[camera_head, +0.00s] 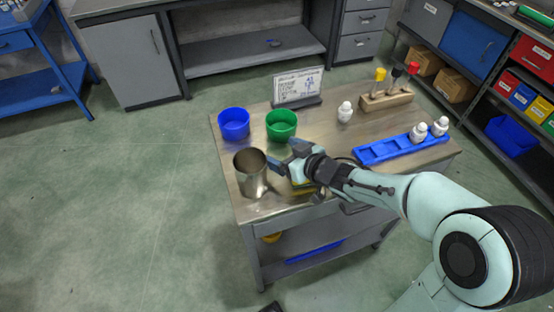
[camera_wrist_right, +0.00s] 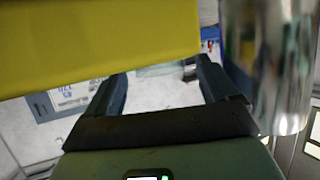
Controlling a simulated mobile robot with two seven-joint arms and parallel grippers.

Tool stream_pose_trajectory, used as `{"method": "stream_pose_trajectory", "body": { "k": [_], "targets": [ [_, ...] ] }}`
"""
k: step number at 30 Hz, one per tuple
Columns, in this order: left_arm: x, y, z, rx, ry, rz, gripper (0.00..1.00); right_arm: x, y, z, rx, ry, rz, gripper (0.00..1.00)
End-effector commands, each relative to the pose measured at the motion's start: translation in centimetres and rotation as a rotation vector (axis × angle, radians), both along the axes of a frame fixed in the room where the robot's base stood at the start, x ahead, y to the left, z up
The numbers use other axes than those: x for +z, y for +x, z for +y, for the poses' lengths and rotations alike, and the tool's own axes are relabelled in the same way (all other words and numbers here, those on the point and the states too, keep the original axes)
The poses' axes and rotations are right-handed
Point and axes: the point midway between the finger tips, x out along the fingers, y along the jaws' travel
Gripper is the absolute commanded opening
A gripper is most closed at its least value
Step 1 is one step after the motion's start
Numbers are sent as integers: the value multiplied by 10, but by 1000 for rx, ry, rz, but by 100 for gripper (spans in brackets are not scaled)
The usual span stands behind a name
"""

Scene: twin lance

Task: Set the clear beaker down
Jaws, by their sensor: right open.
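My right gripper (camera_head: 285,157) is over the near part of the table, pointing left, just right of a shiny metal cup (camera_head: 250,175). Its fingers (camera_wrist_right: 165,82) are apart in the right wrist view. A pale, see-through shape shows beyond and between the fingertips there, partly hidden by a yellow thing; I cannot tell if it is the clear beaker. I cannot make out a clear beaker in the head view. The metal cup stands upright and also shows blurred at the right of the wrist view (camera_wrist_right: 282,70). My left gripper is not in view.
A yellow thing (camera_head: 302,187) lies under my right wrist and fills the wrist view's upper left (camera_wrist_right: 90,40). A sign (camera_head: 298,87), wooden rack (camera_head: 386,101), blue tray (camera_head: 390,150) and white bottles (camera_head: 345,112) occupy the table's back and right.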

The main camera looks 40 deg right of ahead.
Motion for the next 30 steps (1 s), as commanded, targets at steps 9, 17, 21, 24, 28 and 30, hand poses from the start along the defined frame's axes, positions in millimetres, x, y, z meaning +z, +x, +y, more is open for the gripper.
{"method": "stream_pose_trajectory", "body": {
  "k": [9, 17, 21, 24, 28, 30],
  "targets": [
    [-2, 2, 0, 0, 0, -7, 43, -3, 10, 1, 0, 0, -1, 87],
    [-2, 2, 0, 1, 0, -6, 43, -3, 10, 1, 0, 0, -1, 27],
    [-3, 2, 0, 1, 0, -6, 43, -3, 10, 1, 0, 0, -1, 22],
    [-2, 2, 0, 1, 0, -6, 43, -3, 10, 1, 0, 0, -1, 22],
    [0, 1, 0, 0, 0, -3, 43, 3, 10, 1, 1, 0, -2, 22],
    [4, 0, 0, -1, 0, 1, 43, 9, 10, 1, 1, 0, -2, 22]
  ]
}}
